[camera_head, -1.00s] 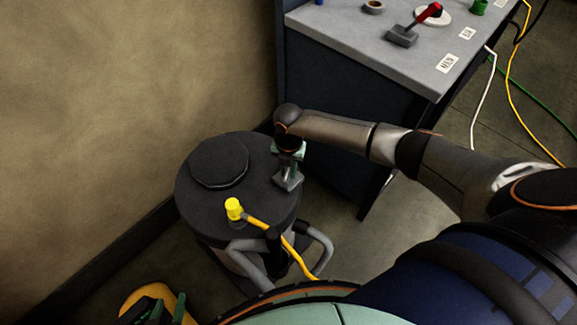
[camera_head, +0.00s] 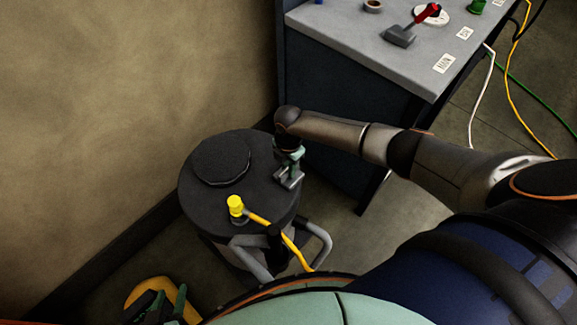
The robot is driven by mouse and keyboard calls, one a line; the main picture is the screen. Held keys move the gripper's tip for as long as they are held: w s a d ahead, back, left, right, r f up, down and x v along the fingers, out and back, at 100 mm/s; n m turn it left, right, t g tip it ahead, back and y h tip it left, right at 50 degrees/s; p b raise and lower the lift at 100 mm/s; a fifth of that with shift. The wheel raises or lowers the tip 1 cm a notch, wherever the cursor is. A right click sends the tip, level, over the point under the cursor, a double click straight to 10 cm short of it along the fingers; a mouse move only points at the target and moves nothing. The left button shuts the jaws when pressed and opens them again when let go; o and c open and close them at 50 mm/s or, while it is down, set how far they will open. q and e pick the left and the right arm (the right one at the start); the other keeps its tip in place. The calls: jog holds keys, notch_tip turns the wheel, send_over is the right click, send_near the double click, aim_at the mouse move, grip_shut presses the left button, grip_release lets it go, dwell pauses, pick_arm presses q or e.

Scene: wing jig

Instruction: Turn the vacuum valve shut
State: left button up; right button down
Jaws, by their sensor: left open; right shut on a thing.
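A dark round vacuum drum (camera_head: 207,205) stands on the floor by the wall, with a raised round cap on its top. My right gripper (camera_head: 289,181) points down at the right edge of the drum's top. It is shut on a small part there, which seems to be the vacuum valve; the jaws hide most of it, so its angle cannot be told. A yellow fitting (camera_head: 236,206) with a yellow hose sits at the front of the drum's top. My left gripper (camera_head: 165,304) is open at the bottom left, partly cut off by the frame, away from the drum.
A grey workbench (camera_head: 340,28) stands at the upper right, with a red-handled tool (camera_head: 415,25) and labels on it. Grey tube handles (camera_head: 318,245) stick out from the drum's front. A yellow object (camera_head: 150,290) lies behind my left gripper. Cables hang right of the bench.

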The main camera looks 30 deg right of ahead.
jog(key=c, duration=0.8)
grip_release()
notch_tip(320, 180, up, 13)
jog(key=shift+f+p, duration=0.2)
jog(key=shift+p, duration=0.3)
jog(key=shift+f, duration=0.1)
